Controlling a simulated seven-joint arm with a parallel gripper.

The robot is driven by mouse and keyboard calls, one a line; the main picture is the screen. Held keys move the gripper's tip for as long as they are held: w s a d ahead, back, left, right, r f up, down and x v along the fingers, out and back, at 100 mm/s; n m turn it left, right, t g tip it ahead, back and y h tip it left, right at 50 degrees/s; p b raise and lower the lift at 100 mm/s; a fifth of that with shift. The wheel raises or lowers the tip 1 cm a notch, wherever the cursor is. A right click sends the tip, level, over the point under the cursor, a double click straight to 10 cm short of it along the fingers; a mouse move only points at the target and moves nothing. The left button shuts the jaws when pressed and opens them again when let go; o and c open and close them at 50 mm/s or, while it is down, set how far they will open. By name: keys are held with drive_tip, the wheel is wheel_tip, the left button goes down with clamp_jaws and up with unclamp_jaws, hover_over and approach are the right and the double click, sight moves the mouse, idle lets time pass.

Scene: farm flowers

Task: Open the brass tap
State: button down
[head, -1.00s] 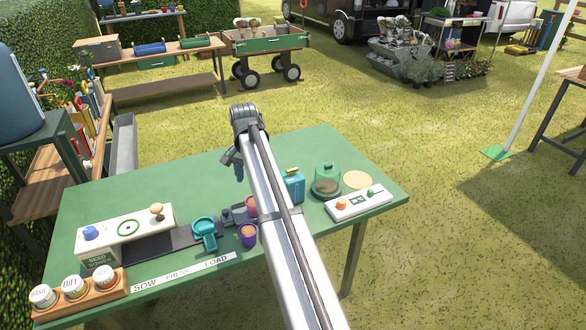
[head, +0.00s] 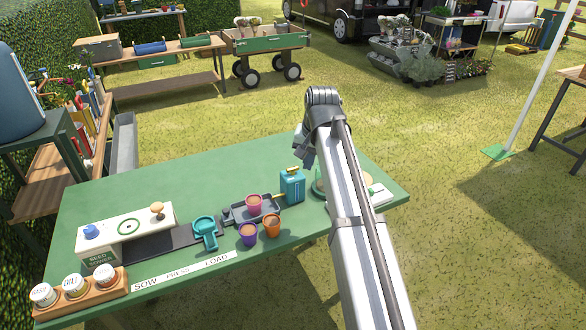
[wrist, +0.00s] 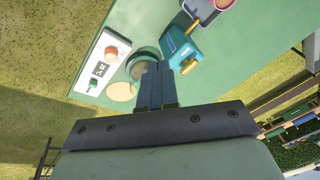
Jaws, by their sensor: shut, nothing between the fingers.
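A teal canister (head: 292,186) with a brass fitting (head: 294,170) on top stands on the green table. In the wrist view the canister (wrist: 179,44) has a brass piece (wrist: 194,27) on one side and another (wrist: 189,66) on the other; I cannot tell which is the tap's handle. My gripper (wrist: 157,66) is shut and empty. In the wrist view its fingertips lie left of the canister, overlapping the green-rimmed dome. In the head view my arm ends just right of the canister, and the fingers are mostly hidden.
A pink pot (head: 254,204) stands in a grey tray left of the canister, with purple (head: 248,235) and orange (head: 271,226) pots in front. The green-rimmed dome (wrist: 142,61), a tan disc (wrist: 122,92) and a white control panel (wrist: 101,62) lie to the right. The table's back is clear.

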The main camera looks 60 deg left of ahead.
sight(293, 170)
drive_tip(key=shift+s+a+r+n+y, duration=0.1)
drive_tip(key=shift+a+n+y, duration=0.15)
drive_tip(key=shift+n, duration=1.05)
drive_tip(key=shift+s+a+r+n+y, duration=0.1)
drive_tip(key=shift+a+n+y, duration=0.15)
drive_tip(key=shift+n, duration=1.05)
drive_tip(key=shift+s+a+r+n+y, duration=0.15)
drive_tip(key=shift+n+y, duration=0.15)
drive_tip(key=shift+n, duration=1)
drive_tip(key=shift+w+f, duration=0.1)
drive_tip(key=shift+f, duration=0.1)
drive_tip(key=x, duration=0.3)
drive_tip(key=a+x, duration=0.1)
drive_tip(key=x, duration=0.3)
drive_tip(key=a+r+x, duration=0.1)
drive_tip(key=x, duration=0.2)
drive_tip(key=shift+a+f, duration=0.35)
drive_tip(key=shift+f, duration=0.05)
drive_tip(key=shift+a, duration=0.65)
